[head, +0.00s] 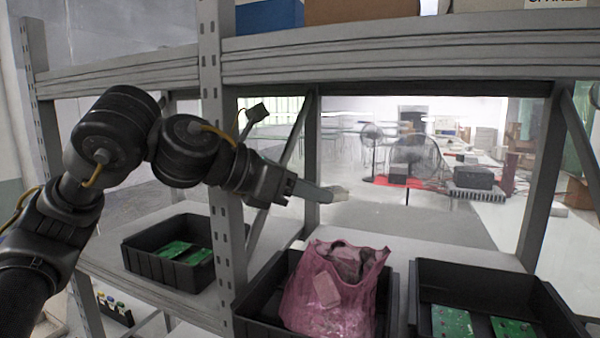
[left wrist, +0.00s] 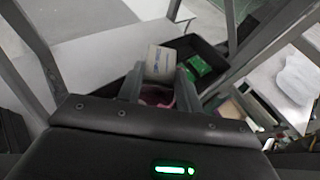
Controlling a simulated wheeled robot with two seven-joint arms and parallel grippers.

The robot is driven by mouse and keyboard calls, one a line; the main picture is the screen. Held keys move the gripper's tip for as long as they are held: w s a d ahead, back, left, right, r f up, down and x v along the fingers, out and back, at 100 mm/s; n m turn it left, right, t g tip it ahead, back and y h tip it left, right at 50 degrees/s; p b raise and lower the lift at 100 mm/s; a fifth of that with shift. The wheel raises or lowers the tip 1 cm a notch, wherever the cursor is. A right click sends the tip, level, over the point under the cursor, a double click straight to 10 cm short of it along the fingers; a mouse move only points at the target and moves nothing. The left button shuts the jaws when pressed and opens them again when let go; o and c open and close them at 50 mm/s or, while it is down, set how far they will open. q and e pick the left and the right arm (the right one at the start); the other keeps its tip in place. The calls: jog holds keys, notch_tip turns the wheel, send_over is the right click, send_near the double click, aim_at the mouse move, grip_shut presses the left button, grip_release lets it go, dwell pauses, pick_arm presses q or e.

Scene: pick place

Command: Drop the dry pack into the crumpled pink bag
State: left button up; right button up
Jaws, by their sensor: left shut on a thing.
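The dry pack (head: 339,193) is a small whitish packet at the tip of my left gripper (head: 322,193). That gripper is shut on it and holds it in the air, above and slightly behind the bag's opening. In the left wrist view the pack (left wrist: 160,62) sits between the fingertips and shows faint bluish print. The crumpled pink bag (head: 345,306) stands open at the top in a black bin, with a pale rectangular patch on its front. In the left wrist view a bit of the pink bag (left wrist: 157,97) shows between the fingers. My right gripper is not in view.
The bag's black bin (head: 258,300) stands on a grey shelf. Black bins with green circuit boards stand left (head: 135,258) and right (head: 540,300). A grey upright post (head: 226,215) stands close beside my left forearm. An upper shelf beam (head: 400,60) crosses above.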

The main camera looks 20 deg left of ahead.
pick_arm(q)
notch_tip(320, 180, down, 2)
jog(key=shift+a+f, duration=0.15)
jog(key=shift+f, duration=0.05)
